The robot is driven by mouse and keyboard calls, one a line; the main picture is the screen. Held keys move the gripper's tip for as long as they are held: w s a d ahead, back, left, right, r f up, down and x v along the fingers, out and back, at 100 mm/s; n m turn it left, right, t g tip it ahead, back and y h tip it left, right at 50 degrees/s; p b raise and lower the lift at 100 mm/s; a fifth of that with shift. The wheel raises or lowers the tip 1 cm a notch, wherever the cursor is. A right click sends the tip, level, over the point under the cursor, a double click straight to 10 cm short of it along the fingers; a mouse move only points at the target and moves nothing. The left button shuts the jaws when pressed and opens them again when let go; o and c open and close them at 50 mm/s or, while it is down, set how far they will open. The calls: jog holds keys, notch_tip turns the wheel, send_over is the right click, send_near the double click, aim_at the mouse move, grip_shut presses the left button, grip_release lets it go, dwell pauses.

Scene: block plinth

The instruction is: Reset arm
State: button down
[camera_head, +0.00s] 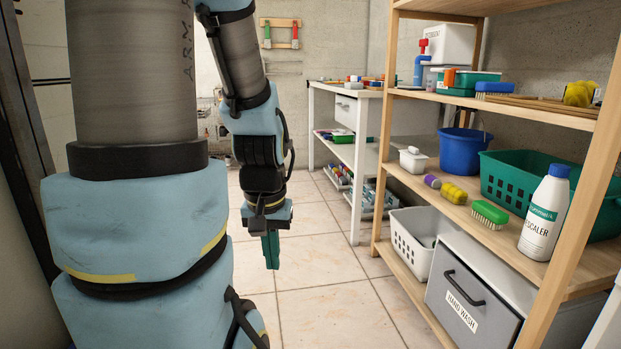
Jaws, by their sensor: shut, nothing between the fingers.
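My arm hangs down in the left half of the head view, in grey and light blue sections. My gripper (270,250) is at its lower end, with green fingers pointing down at the tiled floor. The fingers are together and nothing shows between them. The gripper is in free air over the floor, left of the wooden shelf and apart from it.
A wooden shelf (588,175) at the right holds a blue bucket (461,152), a green basket (520,180), a descaler bottle (546,215) and brushes. A white workbench (357,215) stands behind. The tiled floor (325,290) between is clear.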

notch_tip(320, 180, up, 32)
jog(key=p, duration=3)
jog(key=shift+w+d+p, duration=0.25)
jog(key=shift+w+p, duration=0.05)
